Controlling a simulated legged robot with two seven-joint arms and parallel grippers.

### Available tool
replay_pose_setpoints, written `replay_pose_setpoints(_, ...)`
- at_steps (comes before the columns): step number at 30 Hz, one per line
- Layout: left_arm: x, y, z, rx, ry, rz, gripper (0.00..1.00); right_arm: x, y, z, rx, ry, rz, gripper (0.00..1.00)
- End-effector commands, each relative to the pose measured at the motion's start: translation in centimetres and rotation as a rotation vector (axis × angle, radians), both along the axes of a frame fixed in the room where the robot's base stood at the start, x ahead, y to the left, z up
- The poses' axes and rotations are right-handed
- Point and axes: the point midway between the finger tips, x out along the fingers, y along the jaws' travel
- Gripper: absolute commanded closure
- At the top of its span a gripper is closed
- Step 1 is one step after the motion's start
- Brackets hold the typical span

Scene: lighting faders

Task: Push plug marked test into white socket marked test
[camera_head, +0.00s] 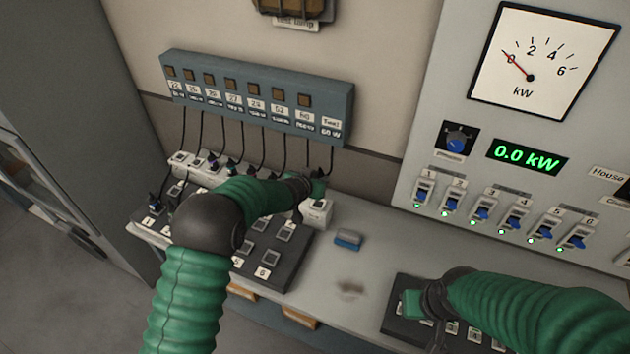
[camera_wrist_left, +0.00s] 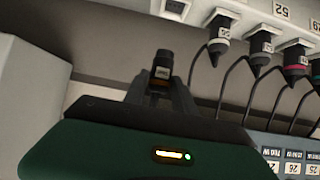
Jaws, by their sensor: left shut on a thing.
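My left gripper (camera_head: 318,186) is over the back right end of the row of sockets in the head view. A cable hangs from the "Test 60 W" label (camera_head: 330,124) down to the gripper. My right gripper (camera_head: 412,305) is over a dark button panel; its jaws are unclear.
Other plugs (camera_wrist_left: 262,45) with cables stand in the neighbouring sockets. A blue-grey box (camera_head: 250,85) hangs on the wall behind. A dark button desk (camera_head: 285,262) lies in front, and a blue block (camera_head: 348,239) is on the open bench (camera_head: 350,265). A meter cabinet (camera_head: 455,120) stands right.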

Motion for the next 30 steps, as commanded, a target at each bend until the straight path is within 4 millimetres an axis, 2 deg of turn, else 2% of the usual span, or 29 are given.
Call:
replay_pose_setpoints(7,0.0,0.0,-0.5,0.000,0.000,0.000,1.00,0.0,0.0,-0.4,0.000,0.000,0.000,1.00)
replay_pose_setpoints(24,-0.1,0.1,-4.6,0.000,0.000,0.000,1.00,0.0,0.0,-3.8,0.000,0.000,0.000,1.00)
replay_pose_setpoints(30,-0.1,0.1,-4.5,0.000,0.000,0.000,1.00,0.0,0.0,-3.7,0.000,0.000,0.000,1.00)
